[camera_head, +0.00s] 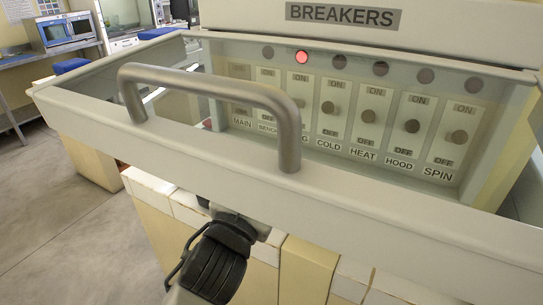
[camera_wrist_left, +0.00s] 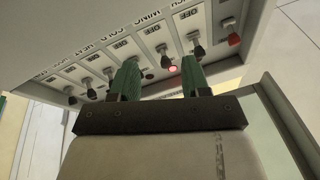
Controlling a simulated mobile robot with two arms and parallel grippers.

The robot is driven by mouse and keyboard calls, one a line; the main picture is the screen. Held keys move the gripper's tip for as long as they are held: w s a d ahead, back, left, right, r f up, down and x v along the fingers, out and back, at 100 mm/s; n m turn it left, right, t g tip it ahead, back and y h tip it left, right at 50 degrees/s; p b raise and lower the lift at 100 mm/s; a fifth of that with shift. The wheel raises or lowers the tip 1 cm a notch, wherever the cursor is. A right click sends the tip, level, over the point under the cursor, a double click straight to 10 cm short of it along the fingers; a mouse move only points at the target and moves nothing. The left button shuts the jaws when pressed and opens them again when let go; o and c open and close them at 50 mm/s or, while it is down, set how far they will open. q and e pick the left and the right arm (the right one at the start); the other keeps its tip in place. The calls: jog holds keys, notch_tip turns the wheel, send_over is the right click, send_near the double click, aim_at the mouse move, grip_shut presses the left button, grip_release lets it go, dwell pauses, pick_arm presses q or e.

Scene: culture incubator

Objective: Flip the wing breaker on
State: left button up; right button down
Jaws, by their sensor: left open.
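The breaker panel (camera_head: 345,150) carries a row of switches labelled from MAIN to SPIN under the BREAKERS sign. The wing breaker's label is partly hidden behind the grey handle in the head view. A red lamp (camera_head: 302,57) glows above its column. In the wrist view the wing breaker's dark lever (camera_wrist_left: 164,58) sits between my fingers, near the lit lamp; its position is unclear. My left gripper (camera_wrist_left: 160,64) is open, one green finger on each side of that lever, not visibly gripping it. In the head view its fingers are hidden. My right gripper is not in view.
A pale framed cover with a grey bar handle (camera_head: 215,88) spans in front of the panel. Neighbouring levers, such as COLD (camera_head: 328,107) and HEAT (camera_head: 370,115), stand close by. Floor (camera_head: 70,210) is clear at left.

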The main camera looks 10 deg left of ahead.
pick_arm(q)
jog(key=w+a+f+g+y+p, duration=0.1)
jog(key=f+g, duration=0.1)
jog(key=f, duration=0.6)
jog(key=w+a+f+g+y+p, duration=0.1)
jog(key=w+f+g, duration=0.1)
jog(key=f, duration=0.7)
jog(key=w+a+f+n+g+y+p, duration=0.1)
jog(key=f+g, duration=0.2)
jog(key=f, duration=0.5)
jog(key=shift+w+a+f, duration=0.2)
jog(key=shift+f, duration=0.15)
